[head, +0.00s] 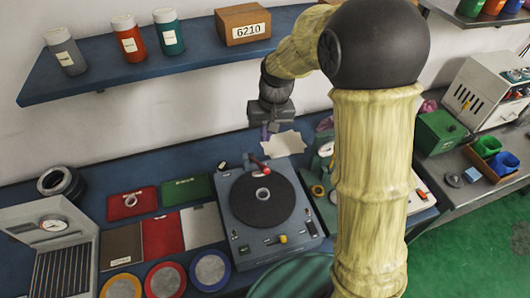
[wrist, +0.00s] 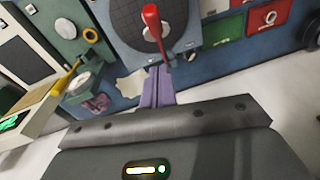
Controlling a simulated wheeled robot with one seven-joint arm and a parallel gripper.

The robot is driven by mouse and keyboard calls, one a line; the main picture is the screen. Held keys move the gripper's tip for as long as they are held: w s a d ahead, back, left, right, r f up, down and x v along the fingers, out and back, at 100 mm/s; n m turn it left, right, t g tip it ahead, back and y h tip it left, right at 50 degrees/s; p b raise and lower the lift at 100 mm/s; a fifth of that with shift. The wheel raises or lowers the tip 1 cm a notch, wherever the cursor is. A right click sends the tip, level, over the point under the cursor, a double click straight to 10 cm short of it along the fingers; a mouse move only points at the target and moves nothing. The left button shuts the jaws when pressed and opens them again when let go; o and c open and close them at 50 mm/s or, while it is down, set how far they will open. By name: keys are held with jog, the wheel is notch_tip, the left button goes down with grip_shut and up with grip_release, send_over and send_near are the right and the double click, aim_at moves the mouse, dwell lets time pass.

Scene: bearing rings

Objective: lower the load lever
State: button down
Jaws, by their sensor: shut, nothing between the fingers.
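The load lever (head: 260,166) has a red handle. My gripper (head: 270,131) is shut and empty, above and behind the lever in the head view.
A shelf (head: 180,62) with bottles and a 6210 box (head: 243,24) hangs on the wall above. A torn pale sheet (head: 284,144) lies behind the machine. A green device with a dial (head: 325,150) stands right of it. Red and green trays (head: 132,203) lie to the left.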

jog(key=f, duration=0.2)
jog(key=s+f+p, duration=0.1)
jog(key=f, duration=0.1)
jog(key=s+f+p, duration=0.1)
jog(key=f, duration=0.1)
jog(key=shift+s+a+f, duration=0.15)
jog(key=shift+s+a, duration=0.05)
jog(key=shift+f, duration=0.2)
jog(key=shift+d+f, duration=0.1)
